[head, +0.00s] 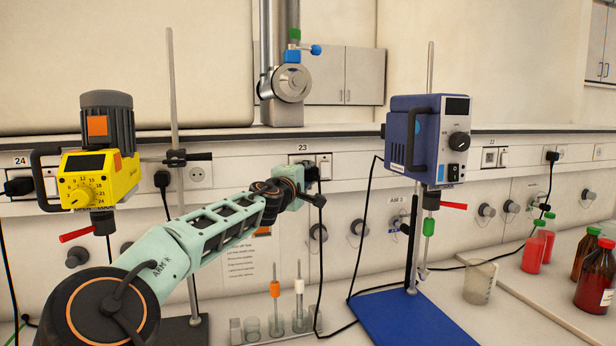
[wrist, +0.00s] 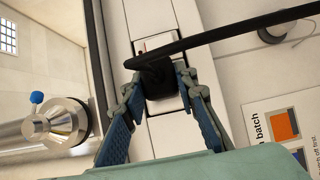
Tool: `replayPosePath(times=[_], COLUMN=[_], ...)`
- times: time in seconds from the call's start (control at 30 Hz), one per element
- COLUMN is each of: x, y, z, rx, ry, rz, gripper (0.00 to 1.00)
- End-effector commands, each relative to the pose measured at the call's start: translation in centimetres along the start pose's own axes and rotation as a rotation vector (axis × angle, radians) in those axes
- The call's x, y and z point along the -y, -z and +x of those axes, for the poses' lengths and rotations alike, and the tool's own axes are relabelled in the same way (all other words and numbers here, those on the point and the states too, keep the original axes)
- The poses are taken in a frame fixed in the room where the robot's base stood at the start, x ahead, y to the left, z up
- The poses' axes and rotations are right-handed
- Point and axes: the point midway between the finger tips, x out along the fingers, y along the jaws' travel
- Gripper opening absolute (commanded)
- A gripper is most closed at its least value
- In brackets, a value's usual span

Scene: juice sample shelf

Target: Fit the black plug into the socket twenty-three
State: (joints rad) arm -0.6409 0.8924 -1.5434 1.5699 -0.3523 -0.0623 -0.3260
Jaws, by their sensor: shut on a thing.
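The black plug (wrist: 157,78) is between the two fingers of my gripper (wrist: 159,88) in the wrist view, and the gripper is shut on it. Its black cable leaves to the upper right across the wrist view. A pale socket plate (wrist: 156,42) shows just beyond the plug. In the head view the plug (head: 312,172) is at the wall strip, right below the label 23 (head: 302,148), in front of socket twenty-three (head: 324,160). The plug and my gripper cover most of that socket. I cannot tell how far the plug sits in it.
A blue stirrer (head: 405,140) on a blue-based stand is right of my arm. A yellow stirrer (head: 95,175) is at the left. A metal pipe (head: 290,80) rises above the strip.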

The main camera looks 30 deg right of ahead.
Motion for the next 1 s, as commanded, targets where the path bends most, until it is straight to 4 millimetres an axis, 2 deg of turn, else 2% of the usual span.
replayPosePath(times=[1.0], x=[-0.11], y=[0.61], z=[0.88], rx=[0.0], ry=[-0.001], rz=[-0.001], gripper=[0.0])
